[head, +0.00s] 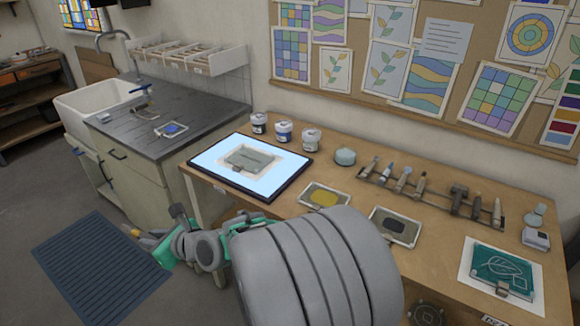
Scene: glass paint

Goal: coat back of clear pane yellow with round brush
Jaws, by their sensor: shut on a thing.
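A pane (250,158), greyish in this view, lies on a white sheet on the lit panel (210,155) near the left end of the wooden table. A framed tray of yellow paint (324,197) lies to the right of the panel. My gripper (150,240) is left of the table, over the floor, away from the pane and the paint. It is shut on a slim thing with a yellow-orange part, which looks like the round brush (133,232). Its bristles are too small to make out. My arm hides the table's front left part.
A tray of dark paint (396,226) lies right of the yellow. Jars (283,131) stand behind the panel. A tool rack (430,188) and a teal board (502,267) lie farther right. A grey counter (190,105) is at left.

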